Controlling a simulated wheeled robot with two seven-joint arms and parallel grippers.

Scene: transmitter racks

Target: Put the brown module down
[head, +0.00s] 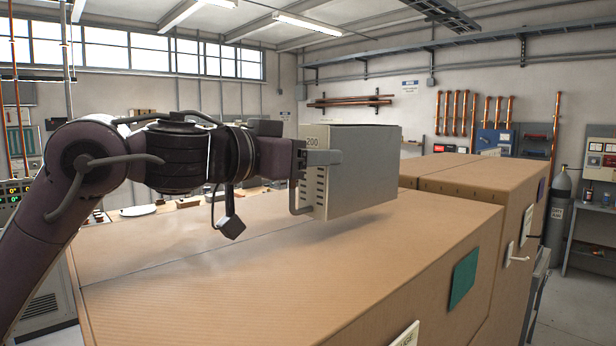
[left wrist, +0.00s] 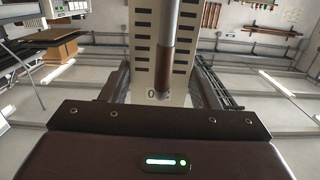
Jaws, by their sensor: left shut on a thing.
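The module (head: 365,172) is a box with grey sides and a pale slotted front plate marked 200; I see brown only on its handle. My left gripper (head: 318,160) is shut on the handle at the front plate. In the left wrist view the handle (left wrist: 167,65) runs between the two fingers, before the slotted plate (left wrist: 143,40). The module is upright over the brown top of a long cabinet (head: 190,270). A soft shadow lies under it, and it seems slightly above the top. My right gripper is not in view.
The cabinet top around the module is mostly bare, with a seam at left. A taller brown box-like unit (head: 490,185) stands behind right. A green panel (head: 463,277) is on the cabinet's side. A grey gas cylinder (head: 558,205) stands at far right.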

